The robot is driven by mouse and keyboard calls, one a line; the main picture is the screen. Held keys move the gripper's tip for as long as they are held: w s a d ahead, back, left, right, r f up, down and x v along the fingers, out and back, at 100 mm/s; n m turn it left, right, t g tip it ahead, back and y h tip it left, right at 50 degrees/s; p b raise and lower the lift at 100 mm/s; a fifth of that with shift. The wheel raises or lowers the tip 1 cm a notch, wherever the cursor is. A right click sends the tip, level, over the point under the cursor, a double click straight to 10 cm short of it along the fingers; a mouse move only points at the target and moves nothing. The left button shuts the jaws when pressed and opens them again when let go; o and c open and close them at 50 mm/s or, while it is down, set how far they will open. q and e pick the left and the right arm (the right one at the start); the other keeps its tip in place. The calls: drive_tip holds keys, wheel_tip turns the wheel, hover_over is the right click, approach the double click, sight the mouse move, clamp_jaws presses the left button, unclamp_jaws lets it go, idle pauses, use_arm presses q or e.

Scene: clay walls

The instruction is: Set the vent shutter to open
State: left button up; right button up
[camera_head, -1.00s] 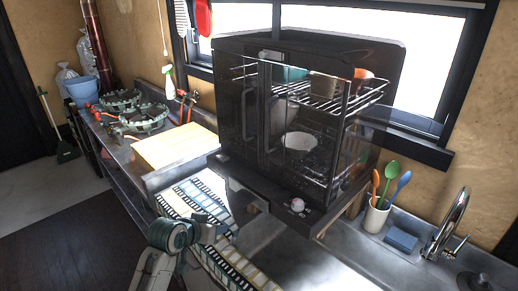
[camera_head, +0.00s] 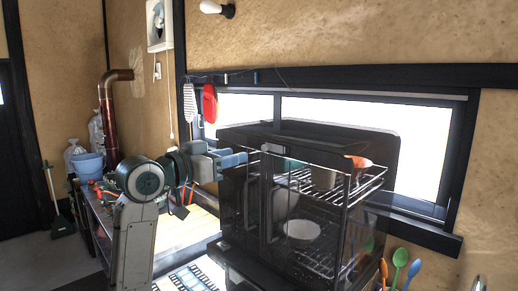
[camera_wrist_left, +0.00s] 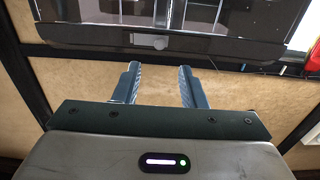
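The vent (camera_head: 159,24) is a white-framed unit high on the clay wall, left of the window, in the head view. I cannot tell its shutter's setting at this size. A thin pull cord (camera_head: 171,100) hangs below it; its lower end is near my left arm. My left gripper (camera_head: 232,159) is raised in front of the dark cabinet's upper left corner, well below and right of the vent. In the left wrist view its two fingers (camera_wrist_left: 160,88) are apart, with nothing between them. My right gripper is not in view.
The dark glass-fronted cabinet (camera_head: 240,218) stands on the counter right of my gripper. A white striped cloth (camera_head: 190,103) and a red mitt (camera_head: 210,103) hang on the wall by the window (camera_head: 425,140). Coloured spoons (camera_head: 400,257) stand at lower right.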

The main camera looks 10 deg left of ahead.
sight(263, 149)
use_arm(q)
drive_tip(key=p+x, duration=0.3)
drive_tip(key=x, duration=0.5)
drive_tip(key=shift+w+d+r, duration=0.1)
drive_tip(key=shift+w+d, duration=0.1)
drive_tip(key=shift+d, duration=0.05)
drive_tip(key=shift+w+d, duration=0.15)
drive_tip(key=shift+w, duration=0.2)
drive_tip(key=shift+c, duration=0.2)
clamp_jaws()
